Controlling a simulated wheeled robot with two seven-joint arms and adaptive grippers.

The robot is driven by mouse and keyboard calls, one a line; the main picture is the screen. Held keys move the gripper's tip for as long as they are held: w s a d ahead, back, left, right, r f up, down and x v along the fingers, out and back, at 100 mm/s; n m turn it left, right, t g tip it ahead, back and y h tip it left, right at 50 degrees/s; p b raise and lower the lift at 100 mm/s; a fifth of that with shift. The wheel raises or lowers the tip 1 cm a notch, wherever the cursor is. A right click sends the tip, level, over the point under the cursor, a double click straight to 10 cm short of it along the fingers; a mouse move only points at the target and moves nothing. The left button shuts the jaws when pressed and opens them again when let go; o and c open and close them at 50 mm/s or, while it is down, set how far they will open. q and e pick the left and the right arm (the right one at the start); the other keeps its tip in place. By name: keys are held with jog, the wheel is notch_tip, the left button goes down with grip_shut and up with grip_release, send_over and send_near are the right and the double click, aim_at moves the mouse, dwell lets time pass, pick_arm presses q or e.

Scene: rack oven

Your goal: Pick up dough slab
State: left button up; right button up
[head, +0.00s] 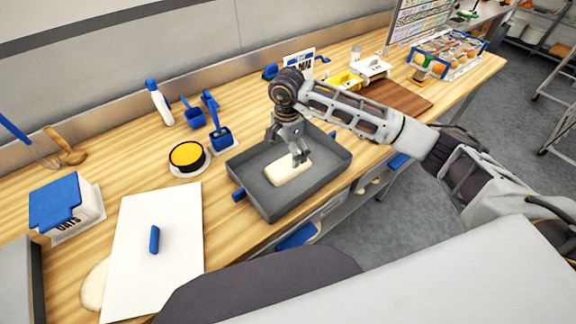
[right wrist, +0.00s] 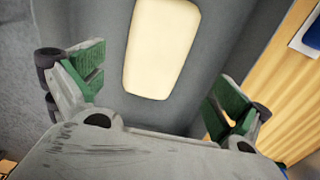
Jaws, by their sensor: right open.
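The dough slab (head: 288,171) is a pale cream, rounded block lying in a grey tray (head: 321,183) on the wooden counter. My right gripper (head: 301,160) reaches down into the tray, its fingertips at or just above the slab in the head view. In the right wrist view the slab (right wrist: 162,47) lies beyond the fingers, between their lines and apart from them. The right gripper (right wrist: 165,80) is open and empty, with green pads on both fingers. Part of the slab's far side is hidden by the gripper in the head view. My left gripper is not in view.
A white board (head: 150,215) with a blue handle lies left of the tray. A yellow-topped round tin (head: 187,156), a blue scoop (head: 221,139) and a white-and-blue oats box (head: 62,207) stand nearby. A brown board (head: 398,95) lies to the right.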

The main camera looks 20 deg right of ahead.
aim_at(288, 166)
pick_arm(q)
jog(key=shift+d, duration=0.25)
pick_arm(e)
jog(key=shift+f, duration=0.1)
jog(key=shift+s+f, duration=0.1)
jog(key=shift+f, duration=0.3)
jog(key=shift+s+f+p, duration=0.15)
jog(key=shift+f+p, duration=0.3)
jog(key=shift+f, duration=1.65)
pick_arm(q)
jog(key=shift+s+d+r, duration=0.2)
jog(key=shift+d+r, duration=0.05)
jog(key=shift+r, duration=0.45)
